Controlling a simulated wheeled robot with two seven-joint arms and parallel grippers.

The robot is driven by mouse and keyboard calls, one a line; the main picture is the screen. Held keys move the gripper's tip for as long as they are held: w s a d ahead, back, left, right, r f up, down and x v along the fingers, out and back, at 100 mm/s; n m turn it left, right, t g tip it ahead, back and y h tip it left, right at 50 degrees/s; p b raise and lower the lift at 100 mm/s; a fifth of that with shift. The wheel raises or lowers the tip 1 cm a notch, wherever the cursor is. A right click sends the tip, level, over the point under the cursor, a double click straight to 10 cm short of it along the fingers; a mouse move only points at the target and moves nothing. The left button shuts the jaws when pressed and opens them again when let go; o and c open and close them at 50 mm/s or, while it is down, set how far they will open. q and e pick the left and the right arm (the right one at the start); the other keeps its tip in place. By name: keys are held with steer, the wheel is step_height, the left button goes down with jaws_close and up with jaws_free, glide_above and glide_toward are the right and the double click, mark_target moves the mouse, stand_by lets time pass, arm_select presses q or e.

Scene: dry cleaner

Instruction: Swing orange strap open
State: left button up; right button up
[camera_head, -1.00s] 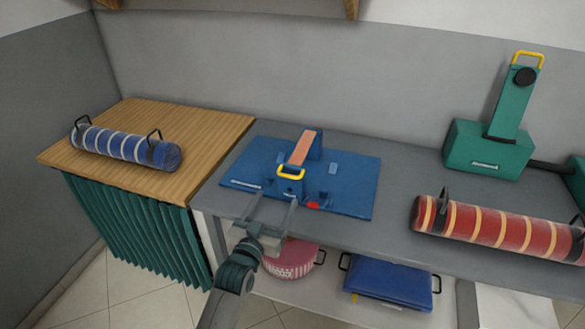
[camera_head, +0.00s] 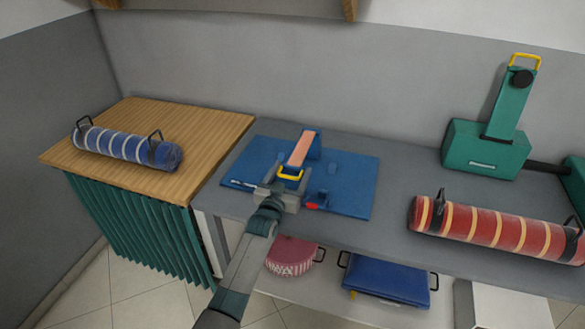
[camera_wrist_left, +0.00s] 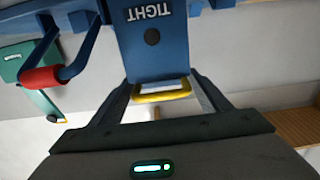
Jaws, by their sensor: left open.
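The orange strap (camera_head: 302,148) lies sloping on a blue fixture on the blue board (camera_head: 345,180), with a yellow loop handle (camera_head: 291,174) at its near lower end. My left gripper (camera_head: 287,184) is at this loop, fingers open. In the left wrist view the yellow loop (camera_wrist_left: 161,92) lies between the two open fingers of my left gripper (camera_wrist_left: 163,95), below a blue block (camera_wrist_left: 150,45) marked "TIGHT". I cannot tell whether a finger touches it. The orange part of the strap is not seen in the wrist view. My right gripper is not in view.
A red-tipped blue part (camera_head: 312,206) is just right of the gripper; its red grip (camera_wrist_left: 41,80) shows in the left wrist view. A red striped roll (camera_head: 490,229) and green press (camera_head: 488,148) stand right. A blue roll (camera_head: 125,146) lies on the wooden table (camera_head: 205,125).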

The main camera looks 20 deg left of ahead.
arm_select(q)
steer(key=shift+w, duration=0.65)
